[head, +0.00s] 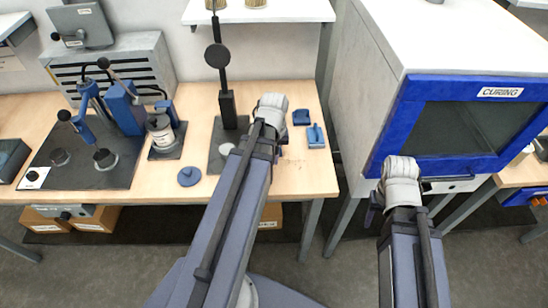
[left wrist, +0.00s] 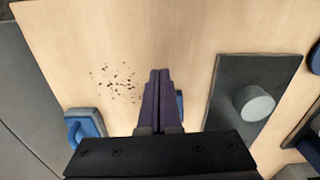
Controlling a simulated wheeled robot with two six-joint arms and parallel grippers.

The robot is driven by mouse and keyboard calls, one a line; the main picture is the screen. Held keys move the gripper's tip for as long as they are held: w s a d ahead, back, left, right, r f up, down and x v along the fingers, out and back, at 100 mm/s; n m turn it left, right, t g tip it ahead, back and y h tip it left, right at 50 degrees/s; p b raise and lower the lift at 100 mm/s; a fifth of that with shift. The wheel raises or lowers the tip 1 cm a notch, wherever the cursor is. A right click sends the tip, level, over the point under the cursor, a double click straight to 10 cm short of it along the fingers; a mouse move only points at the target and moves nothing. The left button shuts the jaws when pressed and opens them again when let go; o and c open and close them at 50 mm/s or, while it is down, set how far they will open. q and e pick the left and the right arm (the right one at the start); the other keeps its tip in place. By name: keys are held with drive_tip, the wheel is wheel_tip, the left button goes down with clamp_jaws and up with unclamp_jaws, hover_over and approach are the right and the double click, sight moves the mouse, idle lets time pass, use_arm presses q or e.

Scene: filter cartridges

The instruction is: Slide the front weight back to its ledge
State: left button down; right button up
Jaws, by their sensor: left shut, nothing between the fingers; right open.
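A dark plate with a grey cylinder (left wrist: 255,103) lies right of my left fingers in the wrist view. A blue handled piece (left wrist: 85,125) and dark specks (left wrist: 118,82) lie left. A blue disc (head: 189,176) sits near the bench front. The curing cabinet (head: 490,125) stands right.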

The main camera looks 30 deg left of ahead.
sight(274, 170)
use_arm(q)
wheel_tip(274, 170, down, 3)
drive_tip(key=shift+f+b, duration=0.15)
drive_tip(key=shift+b, duration=0.95)
drive_tip(key=w+a, duration=0.1)
drive_tip(key=w+r+p, duration=0.1)
drive_tip(key=shift+w+a, duration=0.65)
use_arm(e)
wheel_tip(274, 170, down, 2)
drive_tip(key=shift+f, duration=0.15)
use_arm(q)
drive_tip(key=shift+w, duration=0.1)
drive_tip(key=w+a, duration=0.3)
drive_tip(key=w, duration=0.1)
drive_tip(key=w+a, duration=0.3)
drive_tip(key=w, duration=0.1)
drive_tip(key=w+a, duration=0.3)
drive_tip(key=w, duration=0.1)
drive_tip(key=shift+w, duration=0.3)
drive_tip(key=shift+s, duration=0.1)
drive_tip(key=shift+s+d, duration=0.1)
